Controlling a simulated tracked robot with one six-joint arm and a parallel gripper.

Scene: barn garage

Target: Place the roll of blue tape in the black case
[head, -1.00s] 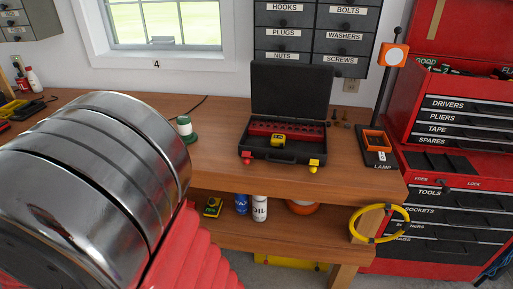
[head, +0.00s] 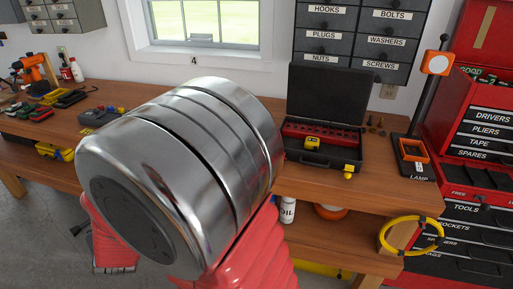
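The black case (head: 327,97) stands open on the wooden workbench, with its lid raised against the back. A red insert strip (head: 330,137) with a row of holes runs along its back inside. A small yellow and black item (head: 312,144) sits in the case. A yellow latch (head: 349,170) shows at its front right. I cannot make out a roll of blue tape in the head view. My gripper is not in view; my large metal arm link and red sleeve cover the middle of the bench and the case's front left edge.
A work lamp (head: 436,63) stands right of the case, near the red tool chest (head: 488,115). A yellow cable coil (head: 411,236) hangs at the bench's right end. Tools, an orange drill (head: 33,68) and bottles crowd the bench's left end. Drawers (head: 362,32) hang above.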

